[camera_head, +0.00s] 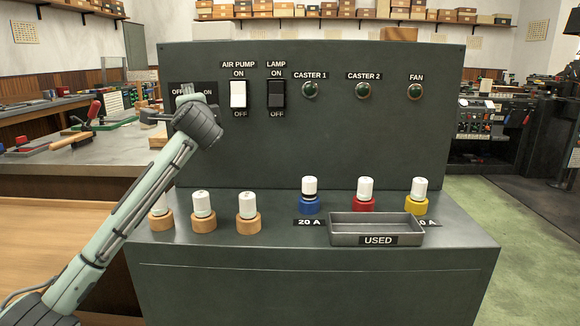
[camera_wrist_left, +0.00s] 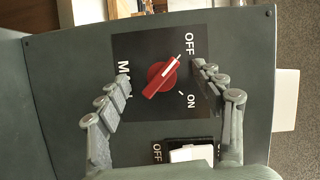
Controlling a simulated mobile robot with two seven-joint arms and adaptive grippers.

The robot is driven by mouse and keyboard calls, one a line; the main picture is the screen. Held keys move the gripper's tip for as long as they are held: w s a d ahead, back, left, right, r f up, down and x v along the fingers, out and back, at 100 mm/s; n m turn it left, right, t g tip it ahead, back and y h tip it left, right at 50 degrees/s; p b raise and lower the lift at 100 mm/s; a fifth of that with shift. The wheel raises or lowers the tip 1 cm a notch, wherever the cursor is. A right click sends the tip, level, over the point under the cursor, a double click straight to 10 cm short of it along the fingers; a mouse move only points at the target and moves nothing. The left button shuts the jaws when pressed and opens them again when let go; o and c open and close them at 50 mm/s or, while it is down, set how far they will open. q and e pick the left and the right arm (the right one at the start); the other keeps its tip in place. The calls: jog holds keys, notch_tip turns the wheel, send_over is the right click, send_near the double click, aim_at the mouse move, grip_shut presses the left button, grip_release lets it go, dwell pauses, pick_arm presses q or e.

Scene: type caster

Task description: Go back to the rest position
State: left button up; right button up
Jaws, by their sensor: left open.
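My left gripper (camera_head: 168,106) is at the upper left of the grey control panel (camera_head: 300,150), in front of a black plate (camera_head: 205,88) marked OFF and ON. In the left wrist view the open gripper (camera_wrist_left: 162,78) has one finger on each side of a red rotary knob (camera_wrist_left: 152,88), with gaps between fingers and knob. The knob's white mark points up and right, toward the OFF label. The lettering at the plate's left is partly covered by a finger. The knob is hidden in the head view. My right gripper is not in view.
A white AIR PUMP switch (camera_head: 238,94) and dark LAMP switch (camera_head: 276,94) lie right of the gripper. Below, the ledge holds several white-topped fuses (camera_head: 248,203) in wooden and coloured bases, and a USED tray (camera_head: 377,218). A workbench (camera_head: 60,165) stands at left.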

pick_arm(q)
jog(key=shift+s+d+f+m+t+h, duration=0.15)
jog(key=shift+m+t, duration=0.55)
jog(key=shift+m, duration=1.05)
jog(key=shift+s+a+f+m+t+h, duration=0.2)
jog(key=shift+m+t, duration=0.5)
jog(key=shift+m, duration=1.1)
jog(key=shift+s+d+r+m+t+h, duration=0.2)
jog(key=shift+m+t, duration=0.5)
jog(key=shift+m, duration=1.05)
